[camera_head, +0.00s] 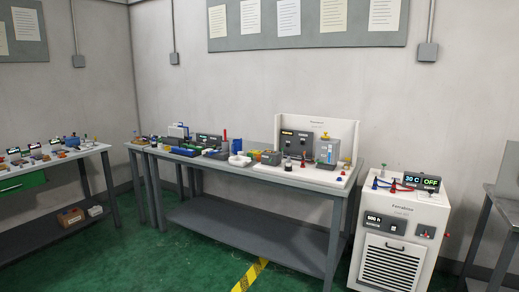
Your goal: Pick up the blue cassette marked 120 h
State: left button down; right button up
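No cassette marked 120 h can be made out; the labels on the benches are too small to read. Small blue items show on the long grey bench (262,222): a blue-and-white thing (179,130) and a flat blue piece (184,152) near its left end. Another small blue object (72,141) sits on the left bench. I cannot tell whether any of these is the cassette. Neither of my grippers is in view.
A white cabinet (424,208) at the right has displays, one reading "500 h" and another "30 C OFF". A white-backed station (343,132) stands on the long bench. Green floor (160,260) is open in front, with a yellow-black stripe (249,275).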

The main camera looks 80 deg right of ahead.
aim_at(179, 150)
jog(key=z, duration=2.1)
jog(key=i+u, duration=0.4)
jog(key=i, duration=2)
jog(key=i+z, duration=0.1)
jog(key=i, duration=0.65)
jog(key=i+j, duration=0.15)
jog(key=i, duration=0.55)
jog(key=i+j+z, duration=0.15)
jog(key=i, duration=0.6)
